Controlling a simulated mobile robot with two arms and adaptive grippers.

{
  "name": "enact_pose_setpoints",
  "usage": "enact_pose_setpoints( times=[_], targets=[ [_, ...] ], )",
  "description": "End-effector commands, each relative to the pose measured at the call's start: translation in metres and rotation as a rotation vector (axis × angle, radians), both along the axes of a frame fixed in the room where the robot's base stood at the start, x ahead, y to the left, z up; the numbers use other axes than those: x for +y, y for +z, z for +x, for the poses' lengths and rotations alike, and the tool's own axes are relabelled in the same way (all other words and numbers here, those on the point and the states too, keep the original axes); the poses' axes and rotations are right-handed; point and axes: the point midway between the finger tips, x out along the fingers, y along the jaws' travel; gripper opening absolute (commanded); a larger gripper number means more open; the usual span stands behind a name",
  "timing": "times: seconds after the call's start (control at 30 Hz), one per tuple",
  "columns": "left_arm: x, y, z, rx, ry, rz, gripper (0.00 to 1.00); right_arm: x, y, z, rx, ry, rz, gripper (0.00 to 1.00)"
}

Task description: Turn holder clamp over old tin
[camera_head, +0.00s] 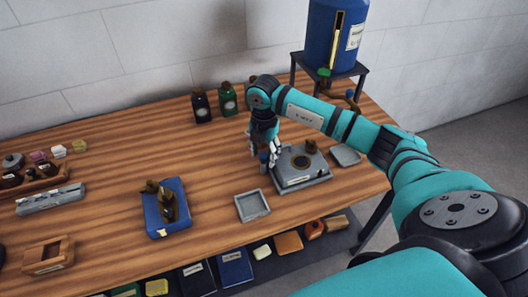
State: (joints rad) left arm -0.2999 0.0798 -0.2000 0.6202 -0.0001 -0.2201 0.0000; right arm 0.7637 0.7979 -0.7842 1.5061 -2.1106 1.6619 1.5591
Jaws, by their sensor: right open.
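My right gripper (264,164) points down at the left edge of a grey metal holder (303,180). It is open, and its fingers are beside a small blue knob at that edge; I cannot tell whether they touch it. The holder has a dark round opening ringed in brown on top, and a small brown-black part (310,146) at its back that may be the clamp. I cannot tell whether a tin sits in the holder. A shallow grey square tray (252,206) lies left of it, and another grey tray (345,155) lies right. My left gripper is out of view.
A blue block with a brass-coloured fixture (166,208) stands left on the wooden table. Dark bottles (201,105) and a green bottle (228,99) stand behind my gripper. A blue tank (334,40) stands at the back right. The wood between the block and bottles is clear.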

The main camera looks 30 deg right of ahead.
Motion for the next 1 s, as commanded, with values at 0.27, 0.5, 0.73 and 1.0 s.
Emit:
enact_pose_setpoints(
  times=[0.27,0.5,0.73,1.0],
  targets=[
    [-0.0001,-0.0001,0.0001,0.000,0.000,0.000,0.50,0.0000,0.0003,-0.0001,0.000,0.000,0.000,0.20],
    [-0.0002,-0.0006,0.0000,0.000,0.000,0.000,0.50,-0.0001,0.0003,0.0000,0.000,0.002,0.000,0.00],
    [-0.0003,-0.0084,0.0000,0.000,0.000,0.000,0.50,-0.0004,0.0004,0.0001,0.000,0.091,0.000,0.00],
    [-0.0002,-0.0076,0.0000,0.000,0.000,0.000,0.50,-0.0002,0.0008,0.0000,0.000,0.089,0.000,0.40]
  ],
)
